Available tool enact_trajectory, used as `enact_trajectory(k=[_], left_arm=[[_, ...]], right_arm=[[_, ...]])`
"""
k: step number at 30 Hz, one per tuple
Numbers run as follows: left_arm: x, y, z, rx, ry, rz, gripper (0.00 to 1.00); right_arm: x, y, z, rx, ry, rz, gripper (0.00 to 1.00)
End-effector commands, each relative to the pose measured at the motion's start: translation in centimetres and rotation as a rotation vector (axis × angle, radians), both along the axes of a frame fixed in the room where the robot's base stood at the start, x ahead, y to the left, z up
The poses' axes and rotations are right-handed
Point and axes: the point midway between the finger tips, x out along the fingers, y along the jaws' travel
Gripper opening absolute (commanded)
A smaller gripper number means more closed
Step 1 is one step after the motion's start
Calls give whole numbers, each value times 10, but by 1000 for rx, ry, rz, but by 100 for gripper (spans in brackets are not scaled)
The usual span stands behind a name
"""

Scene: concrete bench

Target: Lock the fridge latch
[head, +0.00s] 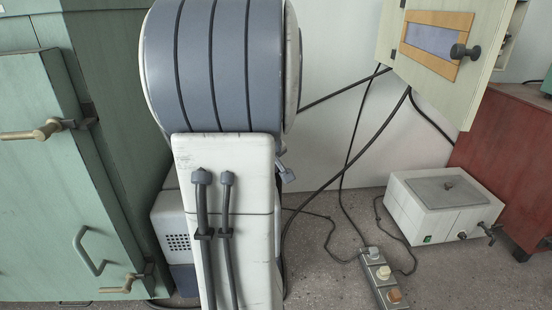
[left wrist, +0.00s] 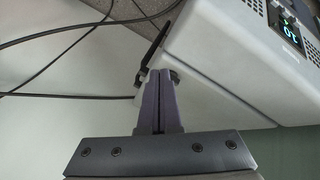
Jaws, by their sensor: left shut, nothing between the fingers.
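In the left wrist view a white box-shaped appliance (left wrist: 225,45) with a lit digital display and small vent holes fills the upper right. A dark bar (left wrist: 156,45) and a small dark rounded part (left wrist: 174,75) are at its left end, right at my fingertips. I cannot tell whether this is the fridge latch, or whether I touch it. My left gripper (left wrist: 158,72) is shut and empty. In the head view a green cabinet (head: 35,190) on the left has brass latch handles (head: 45,131) (head: 122,286) and a grey pull handle (head: 90,252). No gripper shows in the head view.
A large blue-grey and white body blocks the middle of the head view. A vented white unit (head: 170,222) shows behind it. A white box (head: 440,205), a power strip (head: 382,275) and black cables lie on the right. A cream cabinet (head: 430,65) hangs above.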

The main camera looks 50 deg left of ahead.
Motion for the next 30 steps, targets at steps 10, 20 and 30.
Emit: enact_trajectory(k=[10, 20, 30], left_arm=[[1, -16, 18, -2, 1, -2, 0], [1, -15, 18, -2, 2, -2, 0], [12, -37, 12, -6, 21, -78, 0]], right_arm=[[0, 0, 3, -1, 1, 1, 45], [0, 0, 3, -1, 1, 1, 45], [0, 0, 0, -1, 1, 1, 45]])
